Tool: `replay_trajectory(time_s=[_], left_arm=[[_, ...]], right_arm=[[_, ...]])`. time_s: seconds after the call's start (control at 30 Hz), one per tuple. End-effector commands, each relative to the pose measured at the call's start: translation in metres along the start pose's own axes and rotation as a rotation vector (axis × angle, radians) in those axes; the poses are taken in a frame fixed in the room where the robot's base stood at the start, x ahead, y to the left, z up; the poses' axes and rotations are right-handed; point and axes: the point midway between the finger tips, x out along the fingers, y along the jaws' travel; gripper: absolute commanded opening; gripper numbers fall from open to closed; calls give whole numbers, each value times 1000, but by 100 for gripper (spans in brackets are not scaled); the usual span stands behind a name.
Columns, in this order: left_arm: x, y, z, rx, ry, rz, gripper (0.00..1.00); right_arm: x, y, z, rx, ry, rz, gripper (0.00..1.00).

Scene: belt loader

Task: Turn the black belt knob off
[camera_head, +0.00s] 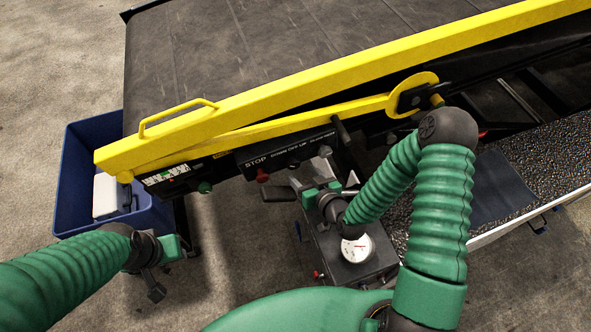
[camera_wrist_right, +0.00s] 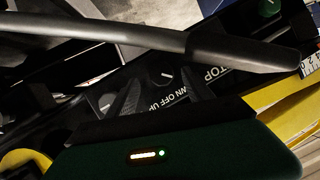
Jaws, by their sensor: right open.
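The black control panel (camera_head: 290,153) sits below the yellow rail and carries white lettering, including STOP and DOWN OFF UP. In the right wrist view, a dark knob (camera_wrist_right: 165,74) with a short white mark shows beyond my right gripper's fingers. A second dark knob (camera_wrist_right: 106,101) with a white mark is to its left. I cannot tell for certain which is the belt knob. My right gripper (camera_wrist_right: 162,92) is open and empty, in front of the panel; it also shows in the head view (camera_head: 292,188). My left gripper (camera_head: 154,284) hangs low at the left, away from the panel.
A yellow rail (camera_head: 300,90) and a black bar (camera_wrist_right: 150,38) lie close to my right gripper. A gauge box (camera_head: 357,248) stands below. A blue bin (camera_head: 88,132) is at left.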

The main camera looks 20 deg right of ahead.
Motion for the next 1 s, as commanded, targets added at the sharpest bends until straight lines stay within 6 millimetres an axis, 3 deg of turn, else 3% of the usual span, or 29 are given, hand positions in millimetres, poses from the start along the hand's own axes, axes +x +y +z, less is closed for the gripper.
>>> replay_trajectory(time_s=[0.03,0.23,0.57,1.0], left_arm=[[-10,0,-2,0,0,0,36],[-17,0,-3,0,-1,0,36],[-16,0,-3,0,-2,0,36],[-16,0,-3,0,-2,0,36]], right_arm=[[8,-1,-5,1,-1,-1,60],[39,0,-3,0,0,-1,60],[48,1,-1,0,-1,0,60],[46,1,-1,-1,0,1,2]])
